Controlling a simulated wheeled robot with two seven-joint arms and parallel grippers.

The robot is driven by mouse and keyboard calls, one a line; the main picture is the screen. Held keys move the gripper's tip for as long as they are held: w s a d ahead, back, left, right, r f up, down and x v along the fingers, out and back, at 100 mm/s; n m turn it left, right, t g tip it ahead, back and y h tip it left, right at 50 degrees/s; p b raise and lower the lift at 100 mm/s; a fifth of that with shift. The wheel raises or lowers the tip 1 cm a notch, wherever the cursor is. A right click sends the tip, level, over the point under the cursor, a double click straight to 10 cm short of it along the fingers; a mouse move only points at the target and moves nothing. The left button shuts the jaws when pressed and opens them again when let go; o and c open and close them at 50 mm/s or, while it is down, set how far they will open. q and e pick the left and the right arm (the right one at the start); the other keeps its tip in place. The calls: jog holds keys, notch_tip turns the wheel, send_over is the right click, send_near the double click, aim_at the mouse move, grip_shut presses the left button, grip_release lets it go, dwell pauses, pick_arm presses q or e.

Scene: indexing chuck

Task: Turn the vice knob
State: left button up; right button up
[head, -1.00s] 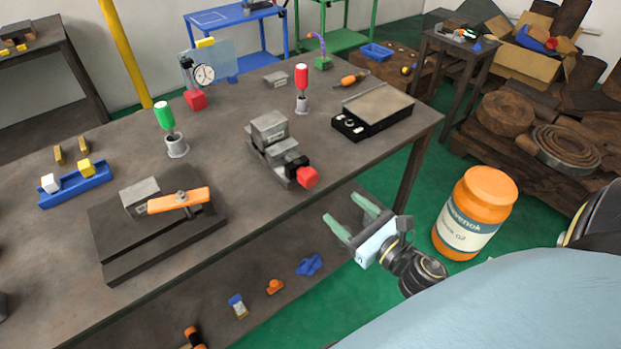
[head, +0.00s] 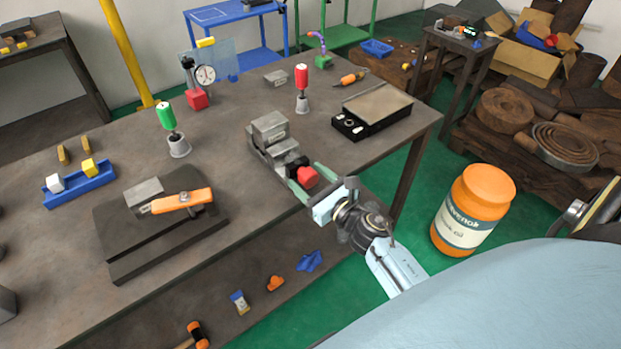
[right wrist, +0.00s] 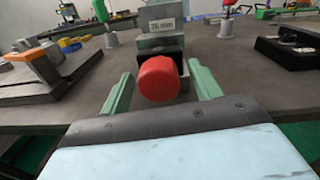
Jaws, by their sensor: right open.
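The vice (head: 267,137) is a grey block on the table near its front edge, and its red knob (head: 307,177) faces the front. In the right wrist view the red knob (right wrist: 158,79) is in the middle, with the grey vice body (right wrist: 160,40) behind it. My right gripper (head: 308,182) is open, with its green fingers on either side of the knob. In the right wrist view a gap shows between the knob and each finger of the gripper (right wrist: 162,90). My left gripper is not in view.
A black tray-like device (head: 373,112) stands right of the vice. A red-handled tool (head: 302,85) and a green-handled tool (head: 168,117) stand upright behind and left. A dark plate with an orange-handled clamp (head: 183,202) lies left. The table's front edge is close below the knob.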

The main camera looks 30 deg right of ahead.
jog(key=c, duration=1)
